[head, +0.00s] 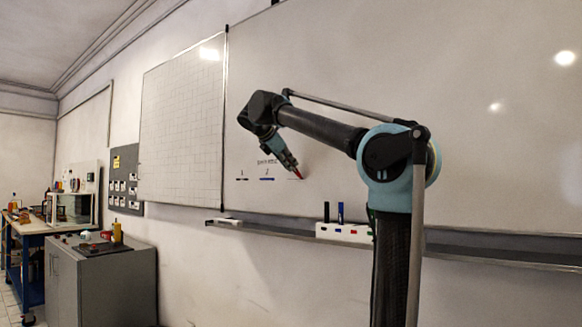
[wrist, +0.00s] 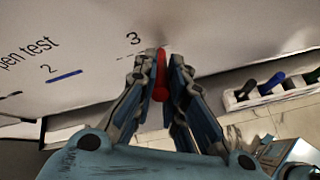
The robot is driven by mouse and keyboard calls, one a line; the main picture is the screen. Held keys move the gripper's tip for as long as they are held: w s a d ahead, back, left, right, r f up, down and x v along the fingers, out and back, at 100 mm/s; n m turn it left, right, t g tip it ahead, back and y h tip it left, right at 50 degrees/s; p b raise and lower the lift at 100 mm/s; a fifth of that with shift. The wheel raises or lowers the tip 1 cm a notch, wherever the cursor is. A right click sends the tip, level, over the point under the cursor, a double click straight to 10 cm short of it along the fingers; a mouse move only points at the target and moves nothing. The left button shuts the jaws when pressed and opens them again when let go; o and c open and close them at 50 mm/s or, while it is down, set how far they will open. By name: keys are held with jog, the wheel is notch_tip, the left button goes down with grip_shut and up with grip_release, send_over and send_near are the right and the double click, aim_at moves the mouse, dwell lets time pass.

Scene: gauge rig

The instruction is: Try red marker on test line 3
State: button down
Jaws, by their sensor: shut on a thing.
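The red marker (wrist: 161,78) is held between the fingers of my gripper (wrist: 160,85) in the wrist view, its far end at the whiteboard (wrist: 90,22). In the head view, the marker (head: 298,172) shows as a small red tip at the end of my gripper (head: 292,163). The number 3 label (wrist: 133,39) is just left of the marker's far end, with a dashed line (wrist: 130,56) below it. I cannot tell whether the tip touches the board. Test line 2 (wrist: 64,76) carries a blue stroke. In the head view, line 1 (head: 242,179) has a dark stroke.
A white marker holder (head: 343,232) with upright markers stands on the ledge (head: 270,230) below the board. It also shows at right in the wrist view (wrist: 272,95). A grey cabinet (head: 100,280) and a workbench (head: 30,226) stand at the far left.

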jog(key=w+a, duration=0.5)
jog(key=a, duration=0.2)
dwell(1.1)
jog(key=shift+s+a, duration=0.9)
jog(key=shift+s, duration=0.25)
jog(key=shift+s+a, duration=0.9)
jog(key=shift+s, duration=0.2)
jog(key=shift+s+a, duration=0.95)
jog(key=shift+s, duration=0.25)
jog(key=shift+w+d, duration=0.1)
jog(key=w+d, duration=0.4)
jog(key=w, duration=0.1)
jog(key=shift+w+d, duration=0.25)
jog(key=shift+w, duration=0.1)
